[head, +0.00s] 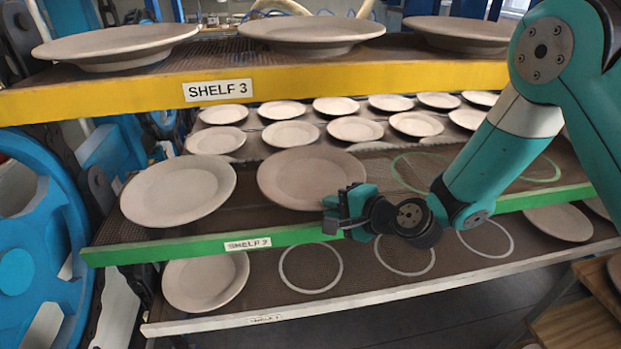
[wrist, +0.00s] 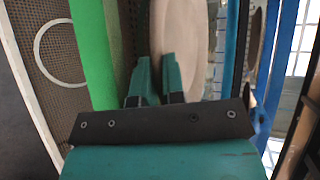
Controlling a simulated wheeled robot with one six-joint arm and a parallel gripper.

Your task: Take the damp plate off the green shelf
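The green shelf (head: 205,250) holds a pale plate (head: 178,190) on the left and a darker, browner plate (head: 312,178), which looks damp, to its right. My gripper (head: 338,206) is at the front right rim of the darker plate, just above the green edge. In the wrist view, that plate (wrist: 190,35) stands edge-up in the picture. My gripper's two fingers (wrist: 158,78) reach its near rim with a narrow gap between them. I cannot tell whether they press on the rim. The plate still appears to rest on the shelf.
The yellow-edged shelf (head: 130,92) with several plates hangs above, leaving limited headroom. The white-edged shelf (head: 360,300) below has a plate (head: 205,281) and empty ring marks. A blue wheel (head: 40,240) stands at the left. Empty ringed spots lie right of the darker plate.

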